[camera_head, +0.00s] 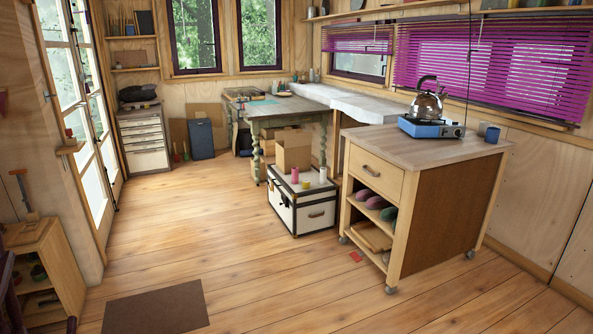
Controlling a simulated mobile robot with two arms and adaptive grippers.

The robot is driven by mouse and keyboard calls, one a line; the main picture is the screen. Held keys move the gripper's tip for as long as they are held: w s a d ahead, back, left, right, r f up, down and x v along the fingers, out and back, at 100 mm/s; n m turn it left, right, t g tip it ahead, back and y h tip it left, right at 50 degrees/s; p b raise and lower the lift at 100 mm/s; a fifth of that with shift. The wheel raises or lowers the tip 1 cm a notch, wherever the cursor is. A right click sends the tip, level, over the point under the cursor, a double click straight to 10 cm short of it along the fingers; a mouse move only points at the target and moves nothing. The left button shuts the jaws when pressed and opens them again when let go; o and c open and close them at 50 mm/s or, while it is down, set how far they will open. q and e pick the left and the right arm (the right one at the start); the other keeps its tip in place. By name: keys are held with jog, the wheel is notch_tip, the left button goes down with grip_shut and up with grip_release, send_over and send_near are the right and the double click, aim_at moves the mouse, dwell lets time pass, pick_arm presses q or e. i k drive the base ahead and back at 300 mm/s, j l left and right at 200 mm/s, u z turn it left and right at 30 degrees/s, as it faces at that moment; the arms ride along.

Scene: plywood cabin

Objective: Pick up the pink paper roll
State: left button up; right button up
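A small upright pink roll (295,175) stands on the lid of a white trunk (285,210) with dark edging, in the middle of the head view. An open cardboard box (293,153) is just behind the roll. Neither of my grippers is in view.
A wheeled wooden cart (452,195) with a kettle (427,104) on a blue stove stands right of the trunk. A green-legged table (257,132) is behind. A low shelf (45,262) is at the left. The floor in front is mostly open, with a brown mat (155,308).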

aim_at(295, 169)
jog(key=i, duration=2.55)
